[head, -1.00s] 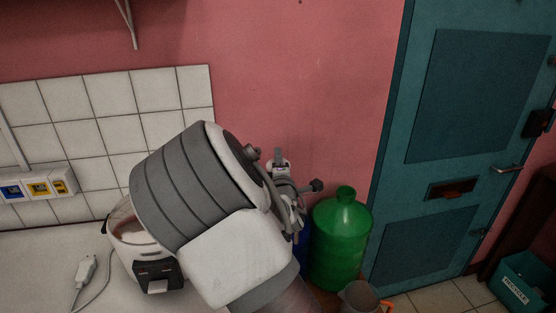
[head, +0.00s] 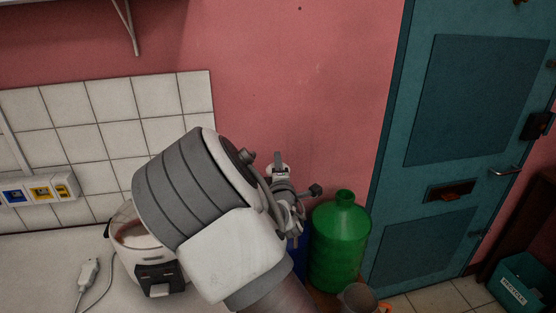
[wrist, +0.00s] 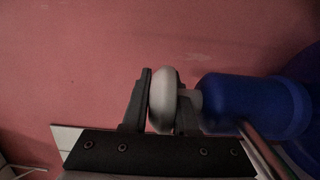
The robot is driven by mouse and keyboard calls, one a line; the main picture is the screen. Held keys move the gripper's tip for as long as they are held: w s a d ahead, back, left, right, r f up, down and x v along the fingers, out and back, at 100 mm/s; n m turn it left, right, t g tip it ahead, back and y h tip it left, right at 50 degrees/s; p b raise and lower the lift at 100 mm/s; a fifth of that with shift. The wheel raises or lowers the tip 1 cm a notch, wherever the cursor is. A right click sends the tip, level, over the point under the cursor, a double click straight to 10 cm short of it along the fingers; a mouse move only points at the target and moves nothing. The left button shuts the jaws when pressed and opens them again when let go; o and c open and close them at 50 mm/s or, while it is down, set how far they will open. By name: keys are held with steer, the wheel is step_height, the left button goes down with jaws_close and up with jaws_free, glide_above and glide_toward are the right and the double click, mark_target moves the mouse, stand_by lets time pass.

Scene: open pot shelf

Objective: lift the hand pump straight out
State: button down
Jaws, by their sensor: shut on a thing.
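The hand pump (wrist: 255,103) shows in the wrist view as a blue body with a pale rounded knob (wrist: 162,100) at its end and a metal tube (wrist: 262,150) beside it. My gripper (wrist: 165,95) is shut on the knob, one dark finger on its near side and the other partly hidden behind it. A larger dark blue shape (wrist: 311,72) at the right edge looks like the bottle under the pump. In the head view my gripper (head: 288,205) is beyond my forearm, and only a sliver of blue (head: 301,258) shows below it. Whether the pump still sits in the bottle is hidden.
A green bottle (head: 338,243) stands close right of my gripper, with a grey jug (head: 357,298) in front. A rice cooker (head: 155,275) and a white plug (head: 88,270) lie left on the worktop. A teal door (head: 455,110) is at right.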

steer(key=shift+r, duration=0.3)
step_height(320, 180, up, 30)
steer(key=p, duration=2.2)
steer(key=shift+r, duration=0.25)
